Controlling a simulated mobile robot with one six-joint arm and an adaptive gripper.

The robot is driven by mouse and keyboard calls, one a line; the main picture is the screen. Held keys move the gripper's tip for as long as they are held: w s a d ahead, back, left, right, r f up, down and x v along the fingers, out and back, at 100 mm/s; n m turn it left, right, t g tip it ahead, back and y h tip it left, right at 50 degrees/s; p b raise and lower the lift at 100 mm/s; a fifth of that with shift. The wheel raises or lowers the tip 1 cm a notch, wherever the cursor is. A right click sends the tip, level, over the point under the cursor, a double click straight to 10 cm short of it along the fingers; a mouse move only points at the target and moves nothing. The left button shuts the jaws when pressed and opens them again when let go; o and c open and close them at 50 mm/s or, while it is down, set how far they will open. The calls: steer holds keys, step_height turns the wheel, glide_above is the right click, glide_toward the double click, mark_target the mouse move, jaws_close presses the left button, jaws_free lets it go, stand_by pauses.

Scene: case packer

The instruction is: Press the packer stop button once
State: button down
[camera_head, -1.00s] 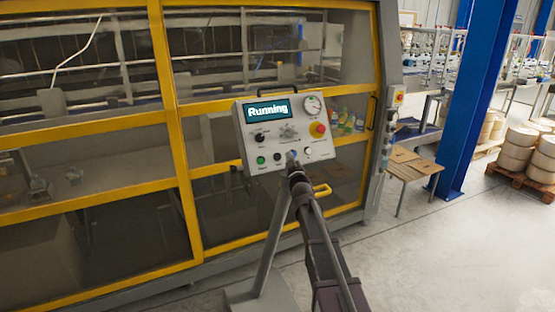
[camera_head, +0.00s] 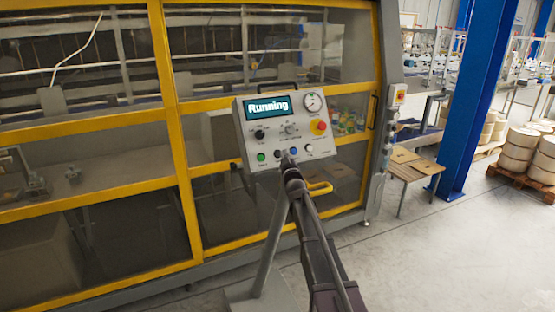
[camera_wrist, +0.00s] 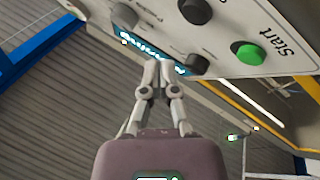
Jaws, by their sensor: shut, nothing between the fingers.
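The control panel (camera_head: 262,128) stands on a post in front of the yellow-framed machine. Its display (camera_head: 267,107) reads "Running". Along its lower edge are a green button (camera_head: 262,157), a dark button (camera_head: 278,154), a blue button (camera_head: 294,152) and a white one (camera_head: 309,148). In the wrist view the green button (camera_wrist: 249,53) is labelled "Start"; the dark button (camera_wrist: 195,10) beside it has no readable label. My gripper (camera_head: 287,158) is shut and empty, just below the dark and blue buttons. In the wrist view its fingertips (camera_wrist: 160,60) overlap the display; contact cannot be told.
A red button on yellow (camera_head: 318,126), a gauge (camera_head: 313,102) and a black knob (camera_head: 260,134) are also on the panel. A yellow handle (camera_head: 320,188) shows near my arm. A wooden table (camera_head: 412,164) and a blue column (camera_head: 472,100) stand right; the floor between is clear.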

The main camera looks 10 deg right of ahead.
mark_target(279, 151)
steer(key=shift+w+a+f+b, duration=0.2)
steer(key=shift+w+f+b, duration=0.2)
steer(key=shift+w, duration=0.35)
steer(key=shift+w+a+f+b, duration=0.25)
steer(key=shift+w+f, duration=0.2)
steer(key=shift+w, duration=0.25)
steer(key=shift+w+a+f+b, duration=0.15)
steer(key=shift+w+f+b, duration=0.3)
steer(key=shift+w, duration=0.25)
stand_by(1.6)
steer(key=shift+s+r, duration=0.1)
steer(key=shift+r, duration=0.05)
steer(key=shift+s+d+r+p, duration=0.2)
steer(key=shift+s+r+p, duration=0.1)
steer(key=shift+s+p, duration=0.2)
steer(key=shift+s, duration=0.1)
stand_by(0.5)
steer(key=s, duration=0.1)
steer(key=s+r+p, duration=0.1)
steer(key=s+d+r+p, duration=0.1)
steer(key=s, duration=0.1)
steer(key=shift+d+r, duration=0.1)
steer(key=shift+r, duration=0.15)
steer(key=shift+s, duration=0.15)
stand_by(0.9)
